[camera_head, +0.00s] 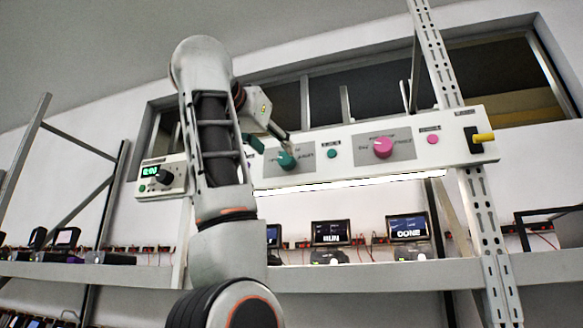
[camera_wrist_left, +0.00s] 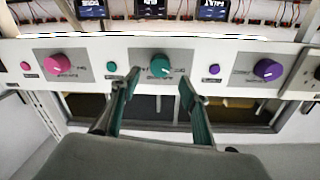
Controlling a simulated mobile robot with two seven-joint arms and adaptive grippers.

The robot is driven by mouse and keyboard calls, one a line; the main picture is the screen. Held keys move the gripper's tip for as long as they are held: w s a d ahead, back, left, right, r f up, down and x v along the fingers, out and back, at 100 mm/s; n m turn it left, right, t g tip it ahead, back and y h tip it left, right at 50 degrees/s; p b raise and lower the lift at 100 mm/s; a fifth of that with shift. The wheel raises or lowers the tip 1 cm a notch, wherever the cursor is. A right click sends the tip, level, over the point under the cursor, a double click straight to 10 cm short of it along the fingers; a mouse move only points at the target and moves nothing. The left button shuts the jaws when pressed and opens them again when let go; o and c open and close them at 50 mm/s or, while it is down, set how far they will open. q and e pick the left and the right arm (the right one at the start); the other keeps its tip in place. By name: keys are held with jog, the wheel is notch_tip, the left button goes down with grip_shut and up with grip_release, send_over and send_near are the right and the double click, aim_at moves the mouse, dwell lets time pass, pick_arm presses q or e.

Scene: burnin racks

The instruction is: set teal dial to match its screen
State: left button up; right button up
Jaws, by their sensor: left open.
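The teal dial (camera_head: 287,160) sits on a grey plate on the white overhead panel. It also shows in the left wrist view (camera_wrist_left: 160,65), with a white mark near its edge; the labels around it are too small to read. My left gripper (camera_head: 272,143) is open just in front of it. In the wrist view my left gripper's teal fingers (camera_wrist_left: 159,82) stand either side of the dial, apart from each other. Below the panel, one screen (camera_head: 331,232) reads RUN and another (camera_head: 408,228) reads DONE; a third (camera_head: 273,235) is partly hidden by my arm. My right gripper is not in view.
A pink dial (camera_head: 382,147), a pink button (camera_head: 433,139) and a small teal button (camera_head: 332,153) share the panel. A purple dial (camera_wrist_left: 267,70) is on the other side. A yellow-handled switch (camera_head: 483,138) is at the panel's right end, beside a perforated post (camera_head: 478,215).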

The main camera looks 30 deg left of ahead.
aim_at(284, 158)
pick_arm(q)
jog(key=shift+w+a+r+p, duration=0.15)
jog(key=shift+w+p, duration=0.15)
jog(key=shift+w, duration=0.25)
jog(key=shift+w+a+r+p, duration=0.1)
jog(key=shift+w+p, duration=0.2)
jog(key=shift+w, duration=0.25)
jog(key=w, duration=0.1)
jog(key=w+p, duration=0.1)
jog(key=w, duration=0.1)
jog(key=shift+w+a, duration=0.25)
jog(key=shift+a, duration=0.1)
jog(key=shift+w+a+f, duration=0.1)
jog(key=shift+w+f, duration=0.05)
jog(key=shift+w, duration=0.5)
jog(key=c, duration=1)
jog(key=shift+c, duration=0.5)
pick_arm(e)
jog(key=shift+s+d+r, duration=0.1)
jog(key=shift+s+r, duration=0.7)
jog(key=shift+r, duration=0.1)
